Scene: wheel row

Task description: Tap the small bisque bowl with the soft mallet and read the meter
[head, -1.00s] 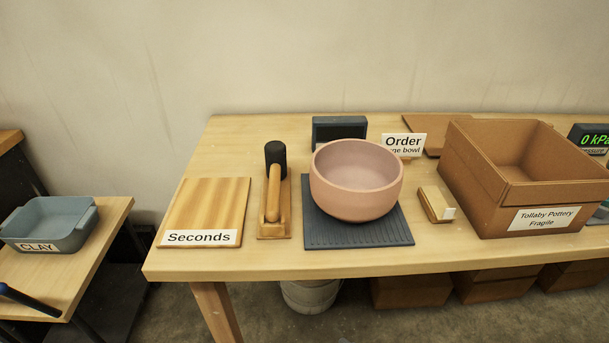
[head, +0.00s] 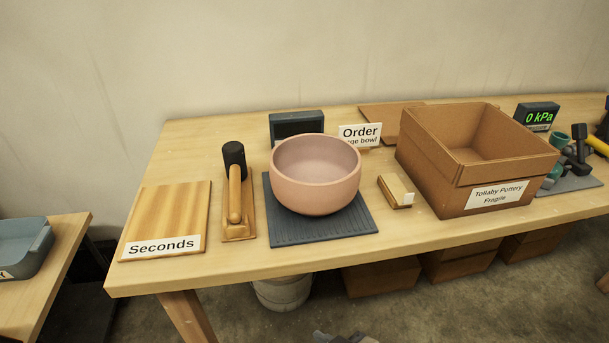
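A pinkish bisque bowl (head: 315,190) stands upright on a dark ribbed mat (head: 310,232); it is the only bowl in view and looks fairly big. The mallet (head: 234,185), with a black head and wooden handle, lies in a wooden rest to the left of the bowl, apart from it. A dark box meter (head: 297,124) stands behind the bowl, and its screen shows no readable figure. A second meter (head: 537,115) at the back right reads 0 kPa in green.
A "Seconds" board (head: 165,212) lies at the bench's left end. Right of the bowl are a small wooden block (head: 395,191) and an open cardboard box (head: 482,195) labelled Tollaby Pottery Fragile. An Order sign (head: 360,134), partly hidden, stands behind. Several tools lie far right.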

